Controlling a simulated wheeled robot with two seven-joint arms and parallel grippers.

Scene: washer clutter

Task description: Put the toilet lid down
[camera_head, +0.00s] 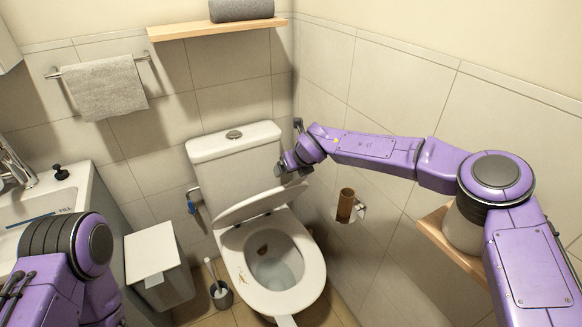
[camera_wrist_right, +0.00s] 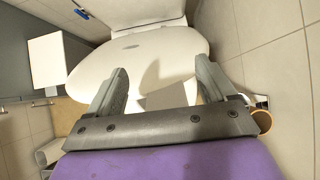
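The toilet lid (camera_head: 255,205) is tilted, partway between the tank and the bowl, with its underside facing the front. The toilet seat (camera_head: 312,268) lies down on the bowl, which has brown stains inside. My right gripper (camera_head: 290,170) is behind the lid, close to its upper right edge. In the right wrist view, the lid's white face (camera_wrist_right: 135,50) lies beyond the open, empty fingers (camera_wrist_right: 162,75); I cannot tell whether they touch it. Only part of my left arm shows at the lower left; its gripper is out of view.
The tank (camera_head: 235,150) stands against the back wall. A toilet paper holder (camera_head: 346,206) is on the right wall. A white bin (camera_head: 155,262) and a toilet brush (camera_head: 220,292) stand left of the bowl. The sink cabinet is at far left.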

